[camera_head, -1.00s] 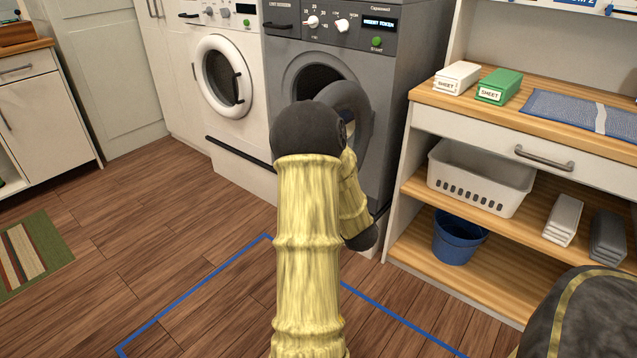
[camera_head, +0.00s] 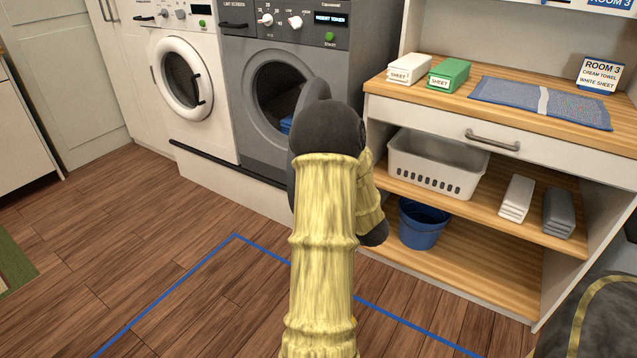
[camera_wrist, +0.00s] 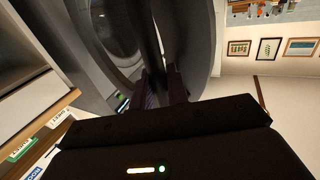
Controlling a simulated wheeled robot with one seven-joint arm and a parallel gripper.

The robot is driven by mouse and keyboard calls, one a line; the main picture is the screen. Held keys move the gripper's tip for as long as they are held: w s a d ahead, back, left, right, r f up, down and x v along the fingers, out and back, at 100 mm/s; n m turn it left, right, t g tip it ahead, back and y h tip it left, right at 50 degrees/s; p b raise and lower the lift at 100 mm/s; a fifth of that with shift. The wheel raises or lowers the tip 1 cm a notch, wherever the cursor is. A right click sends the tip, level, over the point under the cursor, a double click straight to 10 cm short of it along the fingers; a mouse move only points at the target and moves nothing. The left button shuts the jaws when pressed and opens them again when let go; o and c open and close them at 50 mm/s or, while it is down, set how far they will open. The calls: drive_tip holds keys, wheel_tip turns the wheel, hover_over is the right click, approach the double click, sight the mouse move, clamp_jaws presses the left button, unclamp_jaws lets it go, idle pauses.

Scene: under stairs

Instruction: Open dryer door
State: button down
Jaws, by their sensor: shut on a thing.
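The grey dryer (camera_head: 253,142) stands beside the white washer in the head view. Its round door (camera_head: 315,92) is swung out from the opening, and its edge shows above my arm. Through the dark drum opening (camera_head: 277,90) I see something blue inside. In the wrist view the door (camera_wrist: 197,40) stands out from the grey dryer front. My gripper (camera_wrist: 165,85) is shut on the door's edge or handle; I cannot tell which part. In the head view my arm hides the gripper and most of the door.
A white washer (camera_head: 215,128) with a shut door stands left of the dryer. At right, a shelf unit (camera_head: 440,105) holds a white basket (camera_head: 440,180), a blue bucket (camera_head: 423,225) and folded cloths. The wooden floor with blue tape (camera_head: 165,290) is clear at left.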

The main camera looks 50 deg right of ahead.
drive_tip(key=shift+r, duration=0.1)
drive_tip(key=c, duration=1.4)
unclamp_jaws()
drive_tip(key=shift+w+a, duration=0.1)
drive_tip(key=shift+w, duration=0.05)
drive_tip(key=shift+c, duration=0.2)
drive_tip(key=shift+s, duration=0.5)
drive_tip(key=p+v, duration=0.2)
drive_tip(key=v, duration=1.4)
drive_tip(key=shift+s, duration=0.2)
drive_tip(key=shift+a, duration=0.1)
